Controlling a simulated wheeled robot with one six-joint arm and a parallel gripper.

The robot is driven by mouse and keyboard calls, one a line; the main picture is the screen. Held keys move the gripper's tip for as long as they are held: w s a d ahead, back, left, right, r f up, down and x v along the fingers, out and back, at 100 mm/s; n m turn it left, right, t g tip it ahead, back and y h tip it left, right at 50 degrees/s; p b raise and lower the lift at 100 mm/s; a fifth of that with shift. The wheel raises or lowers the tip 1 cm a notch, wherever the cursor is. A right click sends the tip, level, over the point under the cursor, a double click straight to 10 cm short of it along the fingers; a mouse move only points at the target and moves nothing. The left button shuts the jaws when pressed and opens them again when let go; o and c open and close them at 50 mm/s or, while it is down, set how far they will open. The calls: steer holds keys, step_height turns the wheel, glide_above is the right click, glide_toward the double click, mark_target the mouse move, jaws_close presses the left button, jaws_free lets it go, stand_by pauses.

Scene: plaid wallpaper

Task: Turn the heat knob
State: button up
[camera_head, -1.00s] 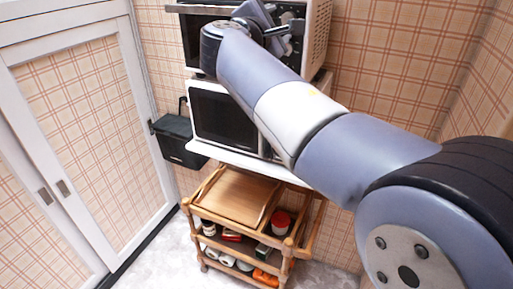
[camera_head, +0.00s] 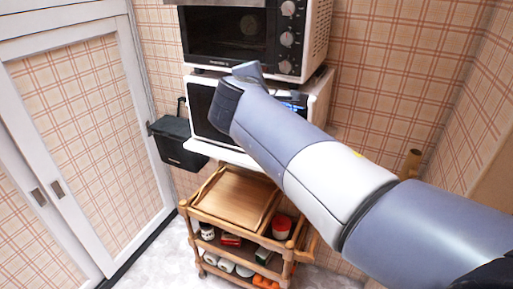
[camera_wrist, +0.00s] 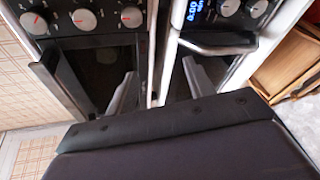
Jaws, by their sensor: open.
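The upper oven (camera_head: 225,45) has a column of silver knobs at its right side, with a top knob (camera_head: 288,8), a middle knob (camera_head: 287,39) and a lower knob (camera_head: 285,67). I cannot read which is for heat. In the wrist view, these knobs show as a left knob (camera_wrist: 33,22), a centre knob (camera_wrist: 84,18) and a right knob (camera_wrist: 131,16) with red marks. My gripper (camera_wrist: 158,68) is open and empty, its grey fingers apart in front of the two appliances and short of the knobs. In the head view my arm hides it.
A white microwave (camera_head: 200,105) with a blue display (camera_wrist: 193,10) and its own knobs (camera_wrist: 228,7) stands below the oven. Door handles (camera_wrist: 215,45) jut out near my fingers. A wooden cart (camera_head: 235,195) stands beneath, a black bin (camera_head: 178,142) hangs left. The right wall is close.

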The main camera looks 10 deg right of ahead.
step_height(320, 180, down, 12)
steer(key=s+a+m+y+b, duration=0.1)
steer(key=s+m+y+b, duration=0.1)
steer(key=y, duration=0.2)
steer(key=shift+s+a+g+b, duration=0.15)
steer(key=shift+s+g+b, duration=0.2)
steer(key=shift+s+g, duration=0.05)
steer(key=w+d+r+n+h+p, duration=0.1)
steer(key=r+h+p, duration=0.1)
steer(key=r, duration=0.8)
steer(key=w+d+r+n+t+h+p, duration=0.1)
steer(key=w+r+h+p, duration=0.1)
steer(key=r, duration=0.8)
steer(key=shift+h+p, duration=0.45)
steer(key=shift+h, duration=0.85)
